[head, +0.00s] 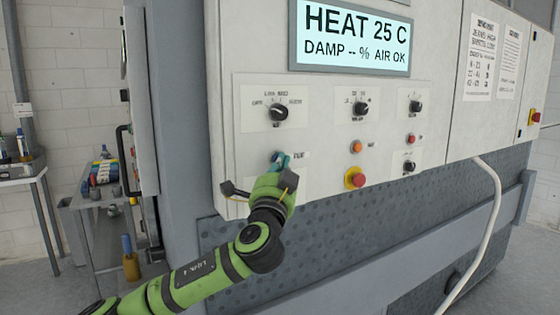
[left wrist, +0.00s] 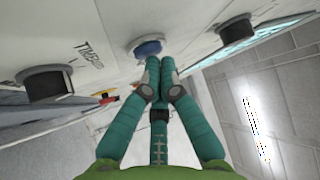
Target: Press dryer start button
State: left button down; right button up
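A blue round button (left wrist: 148,47) sits on the pale control panel (head: 240,130), below the left selector knob. In the head view the button (head: 276,156) is partly covered by my left gripper (head: 287,161). The gripper's teal fingers are drawn together, with nothing between them. In the left wrist view the fingertips (left wrist: 160,68) are right at the button's edge. I cannot tell whether they touch it. The small label beside the button is too blurred to read. My right gripper is in neither view.
Black knobs (head: 278,112) (head: 360,107), an orange button (head: 356,146) and a red-and-yellow stop button (head: 355,178) share the panel. The display (head: 350,37) above reads HEAT 25 C. A white hose (head: 488,220) hangs at right. A cart (head: 80,200) stands at left.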

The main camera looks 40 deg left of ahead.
pick_arm(q)
jog(key=shift+s+d, duration=0.3)
jog(key=shift+d, duration=0.3)
jog(key=d, duration=0.1)
jog(key=s+d, duration=0.1)
jog(key=d, duration=0.1)
jog(key=s+d, duration=0.1)
jog(key=shift+d, duration=0.35)
jog(key=shift+w, duration=0.1)
dwell(0.6)
